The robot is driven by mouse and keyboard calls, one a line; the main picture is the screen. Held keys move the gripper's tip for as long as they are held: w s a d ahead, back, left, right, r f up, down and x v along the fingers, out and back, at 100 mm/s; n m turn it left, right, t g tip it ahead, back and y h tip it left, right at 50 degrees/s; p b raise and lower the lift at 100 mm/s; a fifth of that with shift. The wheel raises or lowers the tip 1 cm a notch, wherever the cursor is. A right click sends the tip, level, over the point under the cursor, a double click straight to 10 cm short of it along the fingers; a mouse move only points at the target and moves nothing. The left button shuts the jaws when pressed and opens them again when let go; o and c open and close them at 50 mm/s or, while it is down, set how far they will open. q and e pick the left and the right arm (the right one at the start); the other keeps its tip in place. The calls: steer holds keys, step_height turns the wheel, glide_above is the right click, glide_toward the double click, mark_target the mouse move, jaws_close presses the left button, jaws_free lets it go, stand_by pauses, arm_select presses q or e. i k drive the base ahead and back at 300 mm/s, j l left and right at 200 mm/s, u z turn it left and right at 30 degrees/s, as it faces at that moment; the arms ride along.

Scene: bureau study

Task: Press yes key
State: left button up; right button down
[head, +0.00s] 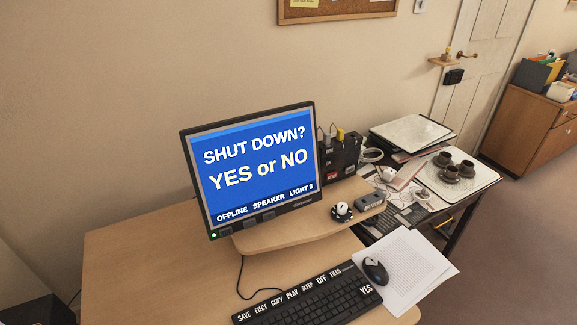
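The YES key (366,290) is a dark key with white letters at the right end of the black keyboard (322,303). The keyboard lies at the front edge of the picture on the wooden desk, with a row of labelled keys such as SAVE, EJECT, COPY, PLAY and OFF along its back. The monitor (252,165) stands behind it and shows "SHUT DOWN? YES or NO" on blue, with OFFLINE, SPEAKER and LIGHT 3 below. Neither of my grippers is in the head view, and nothing covers the YES key.
A black mouse (375,271) lies on white papers (416,262) right of the keyboard. A raised wooden shelf (300,222) carries a small round knob device (342,210) and a grey box (370,203). Cups (447,172) stand on a tray at the right. The left desk (150,262) is clear.

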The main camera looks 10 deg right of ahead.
mark_target(365, 290)
steer(key=k+l+z, duration=0.1)
steer(key=z, duration=0.75)
steer(key=k+l, duration=0.05)
